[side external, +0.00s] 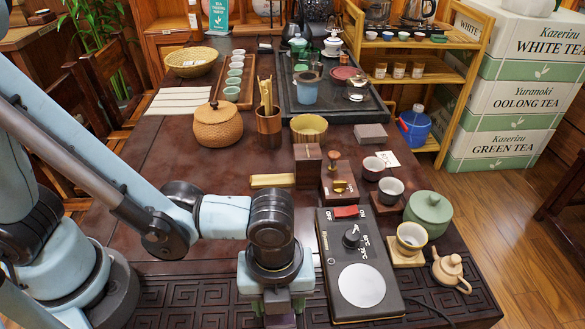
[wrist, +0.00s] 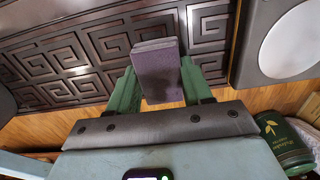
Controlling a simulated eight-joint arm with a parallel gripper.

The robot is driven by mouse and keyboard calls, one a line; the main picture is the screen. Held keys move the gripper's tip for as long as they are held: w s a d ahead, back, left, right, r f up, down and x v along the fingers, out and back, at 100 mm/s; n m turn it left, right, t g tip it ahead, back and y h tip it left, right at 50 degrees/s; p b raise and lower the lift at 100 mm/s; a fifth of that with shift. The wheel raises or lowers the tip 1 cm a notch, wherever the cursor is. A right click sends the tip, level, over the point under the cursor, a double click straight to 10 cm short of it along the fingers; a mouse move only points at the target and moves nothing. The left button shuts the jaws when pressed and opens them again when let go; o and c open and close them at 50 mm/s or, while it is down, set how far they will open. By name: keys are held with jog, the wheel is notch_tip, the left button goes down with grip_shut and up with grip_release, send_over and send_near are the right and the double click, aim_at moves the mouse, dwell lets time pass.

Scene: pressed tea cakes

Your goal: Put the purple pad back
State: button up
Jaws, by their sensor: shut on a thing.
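The purple pad (wrist: 158,72) is a small block with a greyish top edge, seen in the wrist view. My gripper (wrist: 158,88) has its green fingers on either side of the pad and is shut on it. In the side external view my gripper (side external: 279,302) points down near the front edge of the table, left of the hot plate. There the pad is mostly hidden behind the wrist and fingers. A grey block (side external: 371,134) lies on the table farther back.
The hot plate (side external: 361,285) stands close on the right and shows in the wrist view too (wrist: 292,42). Behind my gripper are a brass bar (side external: 272,181) and a brown wooden stand (side external: 340,184). Cups and a green jar (side external: 428,212) stand at right. The dark table (side external: 165,170) is clear at left.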

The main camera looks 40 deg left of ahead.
jog(key=shift+f, duration=0.1)
jog(key=o, duration=1.1)
notch_tip(320, 180, up, 12)
jog(key=shift+w+a+r+n+t, duration=0.25)
jog(key=shift+w+a+n+t, duration=1.1)
jog(key=shift+a+n, duration=2.9)
jog(key=shift+w+a+r+n+t, duration=0.3)
jog(key=shift+w+a+n+t, duration=1.05)
jog(key=shift+a+n, duration=2.9)
jog(key=shift+w+a+r+n+t, duration=0.25)
jog(key=shift+w+a+n+t, duration=1.05)
jog(key=shift+a+n, duration=2.95)
jog(key=shift+w+d+n+g, duration=0.4)
jog(key=shift+d+n, duration=0.35)
